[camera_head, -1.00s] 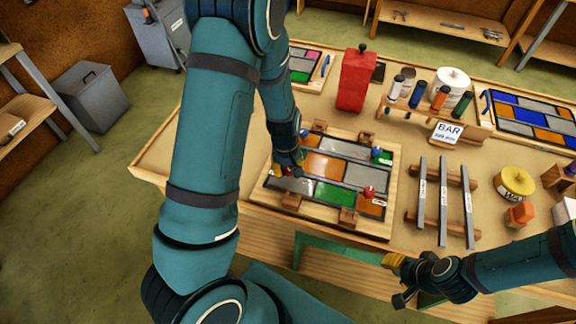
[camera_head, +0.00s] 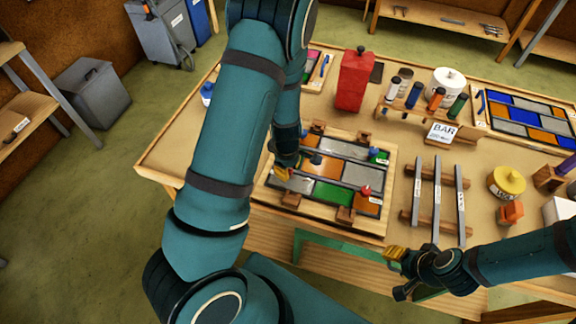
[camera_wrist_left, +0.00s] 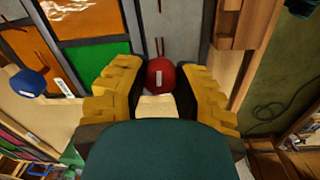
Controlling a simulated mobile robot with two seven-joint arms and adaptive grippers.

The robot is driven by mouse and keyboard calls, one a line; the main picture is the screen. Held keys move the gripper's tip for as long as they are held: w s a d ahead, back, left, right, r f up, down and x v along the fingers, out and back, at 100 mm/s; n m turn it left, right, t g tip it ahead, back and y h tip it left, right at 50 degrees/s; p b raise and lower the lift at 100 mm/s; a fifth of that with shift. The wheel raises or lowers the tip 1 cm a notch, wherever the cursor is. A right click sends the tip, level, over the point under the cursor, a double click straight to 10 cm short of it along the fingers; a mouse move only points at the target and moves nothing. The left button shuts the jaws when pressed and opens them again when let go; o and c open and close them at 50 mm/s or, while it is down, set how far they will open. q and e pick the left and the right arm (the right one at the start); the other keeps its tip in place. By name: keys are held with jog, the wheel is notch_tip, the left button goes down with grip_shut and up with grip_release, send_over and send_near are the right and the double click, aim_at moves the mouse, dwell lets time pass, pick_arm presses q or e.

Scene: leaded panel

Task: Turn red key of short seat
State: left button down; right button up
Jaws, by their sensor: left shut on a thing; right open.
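The leaded panel (camera_head: 330,205) lies on a wooden board on the bench, with orange, green and grey panes. My left gripper (camera_head: 283,172) is low over its left side. In the left wrist view, its yellow fingers are shut around a round red key (camera_wrist_left: 160,72) with a small white label. The label's writing is too small to read. In the head view this key is hidden by the gripper. Another red key (camera_head: 366,190) stands at the panel's right, apart from my grippers. A blue key (camera_head: 374,153) stands behind it. My right gripper (camera_head: 396,262) is open and empty in front of the bench.
Three grey bars (camera_head: 437,200) lie on wooden supports right of the panel. A red container (camera_head: 354,80), a rack of bottles (camera_head: 425,112) and a yellow pot (camera_head: 507,182) stand farther back and right. My left arm covers the bench's left part.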

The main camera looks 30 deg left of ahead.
pick_arm(q)
jog(key=shift+n, duration=0.4)
jog(key=shift+s, duration=0.1)
jog(key=c, duration=0.6)
grip_release()
jog(key=shift+c, duration=0.2)
jog(key=shift+r, duration=0.5)
notch_tip(320, 180, up, 11)
jog(key=shift+s, duration=0.25)
jog(key=shift+s+f, duration=0.1)
